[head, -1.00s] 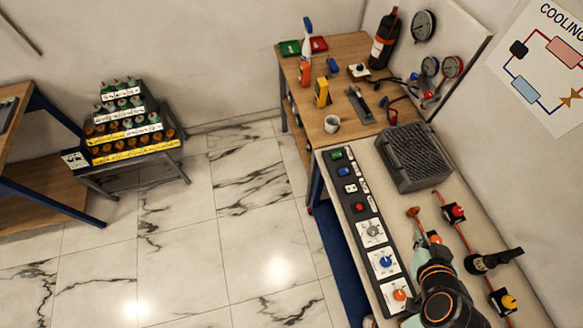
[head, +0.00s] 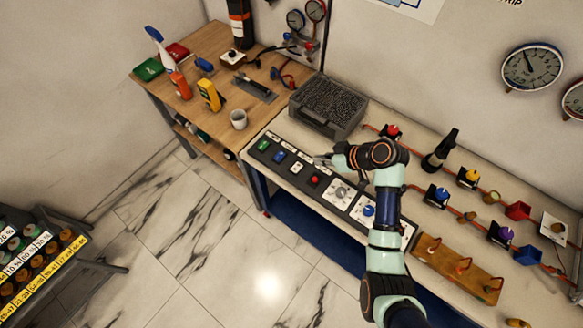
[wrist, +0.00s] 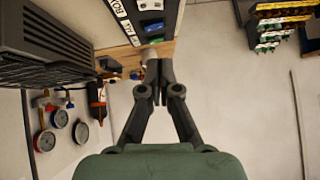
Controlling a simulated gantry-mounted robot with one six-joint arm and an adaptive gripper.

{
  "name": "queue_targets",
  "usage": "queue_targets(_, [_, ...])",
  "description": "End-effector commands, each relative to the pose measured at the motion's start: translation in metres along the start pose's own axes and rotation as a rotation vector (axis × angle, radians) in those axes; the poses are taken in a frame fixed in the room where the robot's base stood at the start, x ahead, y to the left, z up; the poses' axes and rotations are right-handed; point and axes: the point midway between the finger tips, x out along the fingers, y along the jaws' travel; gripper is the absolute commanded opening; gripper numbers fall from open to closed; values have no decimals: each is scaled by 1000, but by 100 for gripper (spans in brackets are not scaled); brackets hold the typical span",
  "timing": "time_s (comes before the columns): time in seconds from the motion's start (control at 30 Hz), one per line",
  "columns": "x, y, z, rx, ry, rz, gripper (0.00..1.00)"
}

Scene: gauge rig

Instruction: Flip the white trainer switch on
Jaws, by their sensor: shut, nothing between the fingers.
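The white switch (head: 296,168) sits on the dark trainer panel (head: 328,190) on the bench. It lies between a blue switch (head: 279,156) and a red one (head: 314,180). Its lever position is too small to tell. My gripper (head: 322,159) is above the panel's back side, up and right of the white switch in the head view, apart from it as far as I can tell. In the wrist view my gripper (wrist: 159,66) is shut and empty, with part of the panel (wrist: 165,18) beyond it at the top. I cannot clearly pick out the white switch there.
A ribbed grey box (head: 328,105) stands behind the panel's far end. A mug (head: 238,119) stands on the wooden table (head: 200,50). Valves on red piping (head: 437,196) and a wooden hook board (head: 458,268) lie right of my arm. Floor is free in front.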

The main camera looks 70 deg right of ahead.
Motion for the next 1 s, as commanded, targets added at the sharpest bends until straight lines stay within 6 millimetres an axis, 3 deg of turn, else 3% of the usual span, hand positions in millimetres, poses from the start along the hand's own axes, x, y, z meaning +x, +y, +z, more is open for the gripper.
queue_targets(0.23, [19, 0, 0, 0, -2, -2, 0])
queue_targets(0.63, [105, -1, 1, -1, -2, -2, 0])
queue_targets(0.8, [121, -1, 21, 2, -2, 0, 0])
queue_targets(1.0, [129, 0, 28, 0, -1, 1, 0])
